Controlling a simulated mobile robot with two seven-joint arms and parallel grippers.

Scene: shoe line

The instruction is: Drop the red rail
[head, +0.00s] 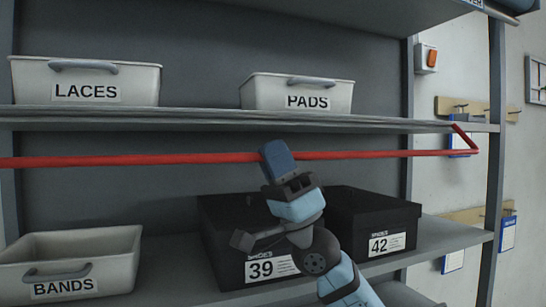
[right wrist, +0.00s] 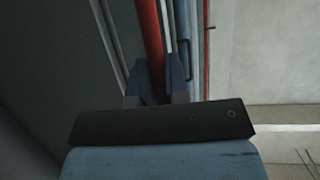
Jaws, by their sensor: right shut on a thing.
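The red rail (head: 380,154) runs across the front of the shelf unit in the head view, just below the upper shelf. In the right wrist view the rail (right wrist: 150,40) passes between the two fingers of my right gripper (right wrist: 160,75). My left gripper is not in view.
The upper shelf (head: 215,119) holds the LACES bin (head: 30,82) and the PADS bin (head: 258,91). The lower shelf (head: 455,238) holds the BANDS bin (head: 115,262) and black shoe boxes marked 39 (head: 222,257) and 42 (head: 352,215), behind and beside my right arm.

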